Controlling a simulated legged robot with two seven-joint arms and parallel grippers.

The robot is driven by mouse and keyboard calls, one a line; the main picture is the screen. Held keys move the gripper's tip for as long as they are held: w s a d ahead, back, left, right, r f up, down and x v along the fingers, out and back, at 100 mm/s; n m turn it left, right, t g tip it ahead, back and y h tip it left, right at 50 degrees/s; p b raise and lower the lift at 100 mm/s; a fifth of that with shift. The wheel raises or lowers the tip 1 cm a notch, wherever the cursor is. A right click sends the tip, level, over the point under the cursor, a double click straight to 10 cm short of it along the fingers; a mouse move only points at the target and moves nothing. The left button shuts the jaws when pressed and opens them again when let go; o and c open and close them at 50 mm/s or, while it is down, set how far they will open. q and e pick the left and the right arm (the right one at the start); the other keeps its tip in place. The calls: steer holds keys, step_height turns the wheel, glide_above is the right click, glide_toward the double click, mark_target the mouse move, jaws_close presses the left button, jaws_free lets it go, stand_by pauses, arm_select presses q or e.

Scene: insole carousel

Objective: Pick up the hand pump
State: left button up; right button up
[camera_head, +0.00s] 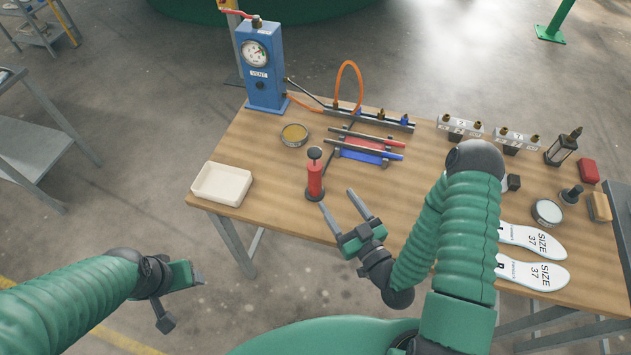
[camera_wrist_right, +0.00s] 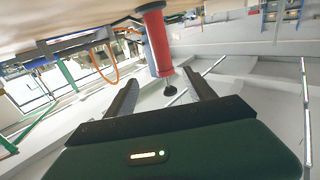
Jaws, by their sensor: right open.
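The hand pump (camera_head: 315,181) has a red cylinder, a dark base and a dark knob on top. It stands upright near the front edge of the wooden table. My right gripper (camera_head: 342,208) is open and empty, just right of the pump, its fingers pointing toward the back of the table. In the right wrist view the pump (camera_wrist_right: 157,42) shows ahead of and between the open fingers (camera_wrist_right: 164,92), apart from them. My left gripper (camera_head: 178,299) is low at the left, off the table; its jaw state is unclear.
A white tray (camera_head: 222,184) lies left of the pump. A tin (camera_head: 294,135), a blue gauge box (camera_head: 262,66) and red and blue bars (camera_head: 368,148) are behind it. White insoles (camera_head: 532,257) lie at the right. Bare wood (camera_head: 255,160) shows between tray and pump.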

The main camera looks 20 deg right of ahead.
mark_target(316, 178)
steer(key=w+b, duration=0.2)
steer(key=w+f+b, duration=0.1)
steer(key=w+b, duration=0.1)
steer(key=shift+w+a+f, duration=0.15)
steer(key=shift+w, duration=0.15)
steer(key=w+a+b, duration=0.2)
steer(key=w+b, duration=0.1)
steer(key=w+r+b, duration=0.1)
steer(key=b, duration=0.1)
steer(key=shift+w+a, duration=0.35)
steer(key=shift+a, duration=0.05)
steer(key=shift+w+a+r, duration=0.1)
steer(key=shift+w+r, duration=0.1)
steer(key=shift+w, duration=0.05)
steer(key=w, duration=0.4)
steer(key=shift+r, duration=0.3)
steer(key=shift+w+d, duration=0.2)
steer(key=shift+w, duration=0.2)
steer(key=shift+a+f, duration=0.1)
steer(key=shift+a, duration=0.35)
steer(key=shift+c, duration=1.9)
steer(key=shift+d, duration=0.25)
jaws_close()
steer(key=shift+a, duration=0.1)
